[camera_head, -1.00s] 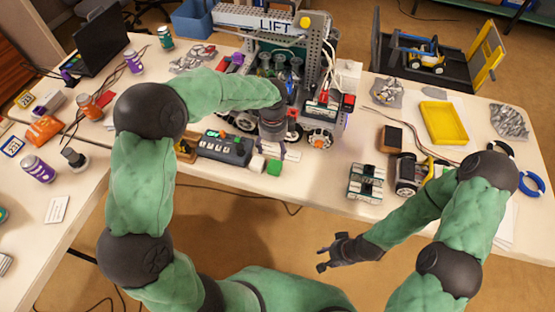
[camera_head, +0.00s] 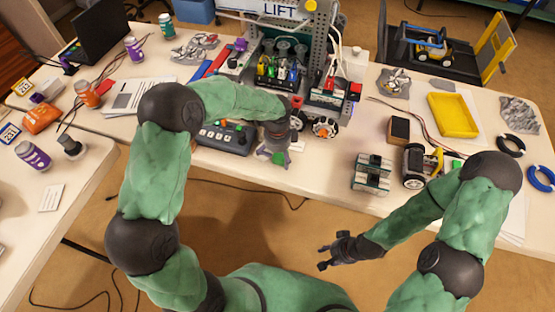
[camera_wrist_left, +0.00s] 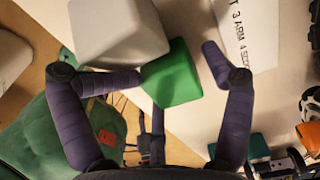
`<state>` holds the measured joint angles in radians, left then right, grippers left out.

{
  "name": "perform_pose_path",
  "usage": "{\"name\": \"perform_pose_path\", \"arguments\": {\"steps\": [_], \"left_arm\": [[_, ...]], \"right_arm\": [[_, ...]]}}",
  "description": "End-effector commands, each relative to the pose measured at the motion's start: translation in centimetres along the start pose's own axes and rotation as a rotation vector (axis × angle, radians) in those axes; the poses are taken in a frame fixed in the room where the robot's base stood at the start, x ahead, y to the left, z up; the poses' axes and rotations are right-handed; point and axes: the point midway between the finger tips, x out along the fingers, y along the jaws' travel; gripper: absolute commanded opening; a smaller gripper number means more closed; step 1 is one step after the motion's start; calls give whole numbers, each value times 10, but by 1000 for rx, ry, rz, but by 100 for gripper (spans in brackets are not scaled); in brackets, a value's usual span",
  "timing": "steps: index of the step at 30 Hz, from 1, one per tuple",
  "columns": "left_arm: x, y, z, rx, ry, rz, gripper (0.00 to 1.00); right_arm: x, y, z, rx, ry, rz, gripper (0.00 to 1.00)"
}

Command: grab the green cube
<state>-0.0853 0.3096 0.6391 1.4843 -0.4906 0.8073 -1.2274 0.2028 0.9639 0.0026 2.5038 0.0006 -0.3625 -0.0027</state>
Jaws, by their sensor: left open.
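The green cube (camera_wrist_left: 174,75) lies on the table and shows clearly in the left wrist view. In the head view the cube (camera_head: 278,158) is mostly hidden by my left gripper (camera_head: 275,152), near the table's front edge. My left gripper (camera_wrist_left: 172,64) is open, with one finger on each side of the cube in the wrist view. The left finger's tip is close to the cube or touching it; I cannot tell which. A gap shows at the right finger. My right gripper (camera_head: 329,257) looks open and empty, over the floor in front of the table.
A pale grey cube (camera_wrist_left: 117,29) sits right beside the green cube. A dark control box (camera_head: 224,137) lies to the left, and a wheeled robot (camera_head: 285,75) stands behind. A white label strip (camera_wrist_left: 247,33) lies to the right. A metal part (camera_head: 372,173) lies further right.

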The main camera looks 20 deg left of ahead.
Motion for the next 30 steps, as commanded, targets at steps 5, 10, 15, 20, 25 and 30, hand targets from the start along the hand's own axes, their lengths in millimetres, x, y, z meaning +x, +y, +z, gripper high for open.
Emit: {"name": "perform_pose_path", "arguments": {"steps": [5,10,15,20,25,30], "left_arm": [[-2,-1,0,-1,0,-3,72],[-3,-1,0,-1,0,-4,24],[-3,-1,0,-1,0,-4,23],[-3,-1,0,-1,-1,-4,23],[-8,-2,0,-2,-1,-5,23],[-24,-2,0,-2,-1,-6,23]], "right_arm": [[-1,0,0,0,1,0,40],[-1,0,0,0,1,0,40],[-1,0,0,0,1,0,40],[-1,0,0,0,1,0,40],[-3,-1,0,0,1,0,40],[-9,-3,0,0,1,0,40]]}}
